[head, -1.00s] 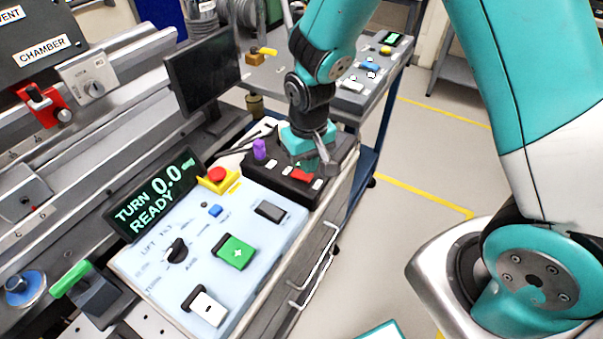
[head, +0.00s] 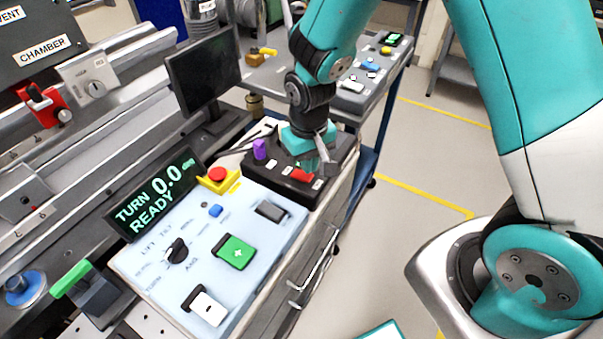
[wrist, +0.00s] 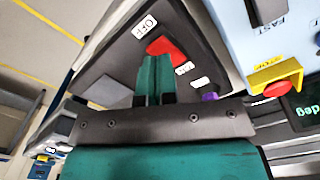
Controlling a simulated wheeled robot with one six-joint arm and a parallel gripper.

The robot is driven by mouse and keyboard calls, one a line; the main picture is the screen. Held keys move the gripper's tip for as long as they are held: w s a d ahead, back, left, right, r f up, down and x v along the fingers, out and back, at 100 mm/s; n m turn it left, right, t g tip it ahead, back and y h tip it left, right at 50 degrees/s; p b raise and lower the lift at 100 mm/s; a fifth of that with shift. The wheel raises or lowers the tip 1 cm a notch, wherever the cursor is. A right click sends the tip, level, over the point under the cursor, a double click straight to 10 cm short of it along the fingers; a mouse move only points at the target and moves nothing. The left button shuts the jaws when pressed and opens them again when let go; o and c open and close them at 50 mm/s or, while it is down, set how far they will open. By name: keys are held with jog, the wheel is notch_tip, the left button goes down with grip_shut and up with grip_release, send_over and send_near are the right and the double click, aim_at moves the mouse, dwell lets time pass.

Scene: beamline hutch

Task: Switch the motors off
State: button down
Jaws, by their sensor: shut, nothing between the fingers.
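A black box (head: 283,182) sits at the far end of the light blue control panel. It carries a red rocker switch (head: 302,175), which also shows in the wrist view (wrist: 167,49) with a white OFF label (wrist: 145,27) beside one end. A second white label (wrist: 184,68) lies beyond its other end; I cannot read it surely. My gripper (wrist: 155,60) is shut and empty, its tips pointing down at the red switch and covering part of it. I cannot tell whether they touch it or which way the switch is tipped.
A purple knob (head: 260,148) stands on the black box. The light blue panel (head: 200,255) holds a red stop button (head: 217,174), a green button (head: 235,251) and a black knob (head: 176,250). The display (head: 153,194) reads TURN 0.0 deg READY. A monitor (head: 204,72) stands behind; floor at right is clear.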

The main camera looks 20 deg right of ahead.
jog(key=shift+f+b, duration=0.9)
jog(key=shift+f, duration=0.45)
dwell(0.7)
jog(key=shift+r, duration=0.1)
notch_tip(320, 180, up, 7)
jog(key=p, duration=0.6)
dwell(0.5)
jog(key=s+a+r+n+y, duration=0.2)
jog(key=s+r+n, duration=0.1)
jog(key=s+r, duration=0.6)
jog(key=s+a+r+n+y, duration=0.2)
jog(key=s+a+r, duration=0.1)
jog(key=s+r, duration=0.6)
notch_tip(320, 180, up, 3)
jog(key=shift+s+r+n, duration=0.15)
jog(key=shift+s+n, duration=0.05)
jog(key=shift+n, duration=0.2)
